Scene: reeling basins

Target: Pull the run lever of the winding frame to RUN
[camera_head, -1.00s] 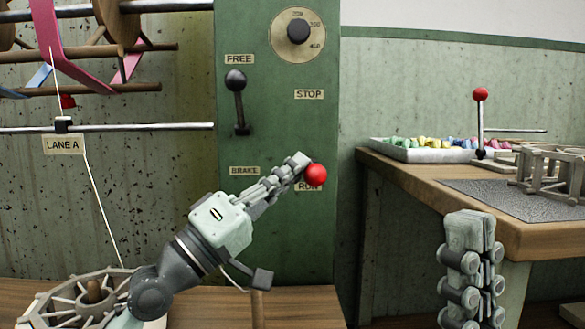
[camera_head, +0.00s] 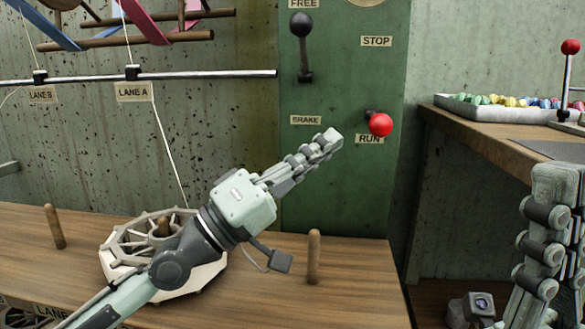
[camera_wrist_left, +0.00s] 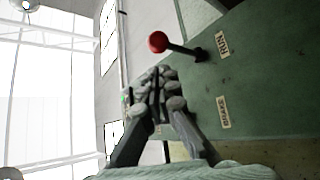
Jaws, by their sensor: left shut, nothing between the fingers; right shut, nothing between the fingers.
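The run lever (camera_head: 380,124) has a red ball knob and a short dark shaft on the green winding frame panel (camera_head: 345,180). Its ball is low, beside the RUN label (camera_head: 369,139) and well below the STOP label (camera_head: 376,41). My left gripper (camera_head: 333,140) is shut and empty, left of the ball with a visible gap in the head view. In the left wrist view the red ball (camera_wrist_left: 157,42) and its shaft show just beyond my shut fingertips (camera_wrist_left: 158,75). My right gripper (camera_head: 556,180) is shut and empty at the lower right, far from the lever.
A black-knobbed lever (camera_head: 302,45) stands up between FREE and BRAKE labels, left of the run lever. Below are a wooden bench (camera_head: 345,285), a spoked reel (camera_head: 130,245) and upright pegs (camera_head: 313,255). A side table (camera_head: 480,150) at right holds a tray and another red-knobbed lever.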

